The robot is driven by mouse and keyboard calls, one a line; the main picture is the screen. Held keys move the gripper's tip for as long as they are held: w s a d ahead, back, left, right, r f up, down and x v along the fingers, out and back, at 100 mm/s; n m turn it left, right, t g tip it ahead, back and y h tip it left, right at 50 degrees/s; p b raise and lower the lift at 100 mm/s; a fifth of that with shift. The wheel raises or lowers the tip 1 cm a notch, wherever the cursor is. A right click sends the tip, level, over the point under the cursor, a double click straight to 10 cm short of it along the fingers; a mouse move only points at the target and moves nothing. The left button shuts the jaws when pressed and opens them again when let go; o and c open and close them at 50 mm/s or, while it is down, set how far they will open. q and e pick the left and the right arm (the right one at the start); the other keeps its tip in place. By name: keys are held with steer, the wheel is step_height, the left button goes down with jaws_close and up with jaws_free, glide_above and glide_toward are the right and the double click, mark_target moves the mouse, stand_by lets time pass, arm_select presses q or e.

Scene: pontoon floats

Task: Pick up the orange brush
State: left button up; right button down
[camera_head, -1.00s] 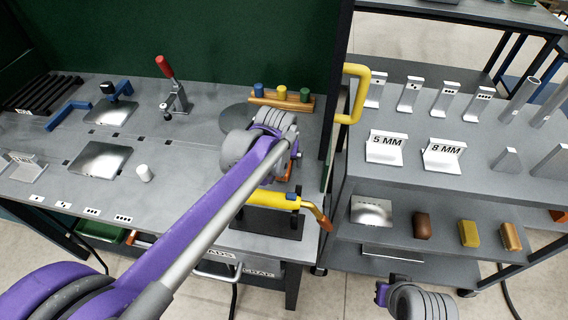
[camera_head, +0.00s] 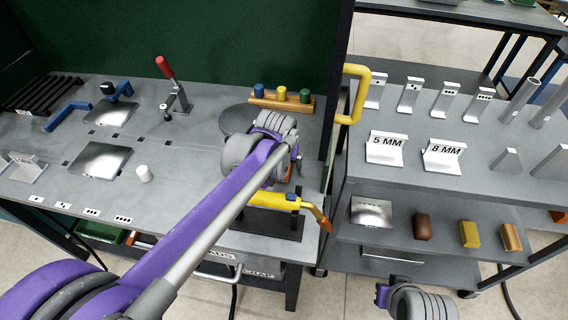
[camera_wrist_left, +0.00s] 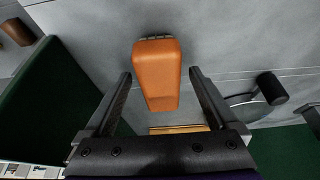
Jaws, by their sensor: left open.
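The orange brush (camera_wrist_left: 157,72) shows in the left wrist view as an orange block with a grey edge at its top end. My left gripper (camera_wrist_left: 160,75) is open, with one finger on each side of the block and a gap at both sides. I cannot tell how far the block lies beyond the fingertips. In the head view the wrist of my left arm mostly hides the gripper (camera_head: 297,165), and only a sliver of orange shows beside it. Part of my right arm shows at the lower right; its gripper is not seen.
A yellow torch-like tool (camera_head: 272,200) on a dark stand is just below the left gripper. A wooden rack (camera_head: 281,103) with coloured pegs stands behind it. A red-handled clamp (camera_head: 174,87) is farther left. A grey shelf cart (camera_head: 460,196) stands at right.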

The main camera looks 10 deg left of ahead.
arm_select(q)
jaws_close()
step_height(320, 180, up, 11)
steer(key=shift+f+p, duration=0.2)
steer(key=shift+p, duration=0.5)
steer(key=c, duration=0.7)
jaws_free()
steer(key=shift+c, duration=0.2)
steer(key=c, duration=0.5)
steer(key=shift+r, duration=0.1)
steer(key=shift+c, duration=0.2)
